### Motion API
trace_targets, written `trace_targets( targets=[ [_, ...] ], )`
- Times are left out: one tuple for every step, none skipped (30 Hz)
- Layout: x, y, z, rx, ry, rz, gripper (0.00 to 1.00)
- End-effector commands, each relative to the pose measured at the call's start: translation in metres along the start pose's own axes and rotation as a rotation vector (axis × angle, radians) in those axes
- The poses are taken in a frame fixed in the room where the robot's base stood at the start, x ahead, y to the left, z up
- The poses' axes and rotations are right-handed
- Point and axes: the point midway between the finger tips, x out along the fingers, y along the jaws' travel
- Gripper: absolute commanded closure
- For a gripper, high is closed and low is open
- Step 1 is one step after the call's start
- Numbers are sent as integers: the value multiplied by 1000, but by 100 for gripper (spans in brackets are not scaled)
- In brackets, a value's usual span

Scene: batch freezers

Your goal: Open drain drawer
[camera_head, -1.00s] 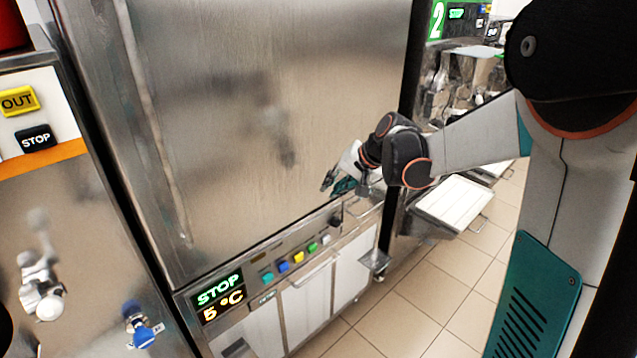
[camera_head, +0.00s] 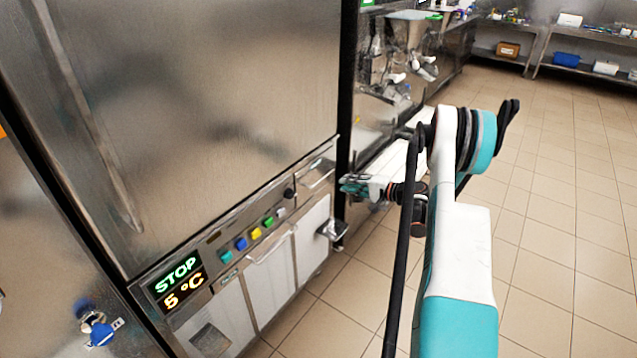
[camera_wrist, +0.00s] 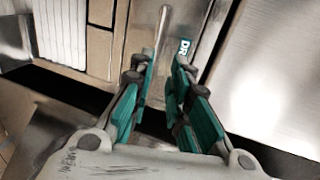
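The drain drawer (camera_head: 312,172) is the small metal front at the right end of the machine's control panel, with a bar handle. In the wrist view, a label starting "DR" (camera_wrist: 184,47) and a metal bar handle (camera_wrist: 161,28) show just beyond the fingertips. My gripper (camera_head: 347,184) is just right of the drawer in the head view. In the wrist view my gripper (camera_wrist: 163,64) has its two green fingers apart, with the bar lined up with the gap between them. I cannot tell whether the fingers touch the bar. Nothing is visibly held.
The panel has several coloured buttons (camera_head: 255,234), a black knob (camera_head: 289,194) and a STOP 5 °C display (camera_head: 180,283). White doors (camera_head: 270,283) are below, with a metal bracket (camera_head: 332,230) sticking out. Tiled floor (camera_head: 560,230) on the right is open.

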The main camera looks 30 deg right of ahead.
Motion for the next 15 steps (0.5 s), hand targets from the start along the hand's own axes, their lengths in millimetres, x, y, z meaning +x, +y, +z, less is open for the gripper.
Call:
trace_targets(
  targets=[
    [-4, 7, -4, 6, 8, -13, 83],
    [-6, 10, -5, 9, 10, -20, 83],
    [-7, 12, -6, 11, 12, -25, 83],
    [-7, 13, -7, 12, 13, -28, 83],
    [-6, 14, -7, 12, 13, -30, 83],
    [-4, 14, -7, 13, 13, -32, 83],
    [-2, 14, -7, 13, 13, -32, 83],
    [1, 14, -7, 12, 13, -32, 83],
    [6, 14, -7, 12, 12, -31, 83],
    [11, 14, -7, 12, 11, -31, 83],
    [16, 14, -7, 11, 11, -31, 83],
    [24, 14, -7, 11, 11, -31, 83],
    [29, 15, -7, 11, 11, -31, 83],
    [35, 15, -7, 11, 10, -30, 83],
    [44, 14, -7, 11, 10, -30, 83]
  ],
)
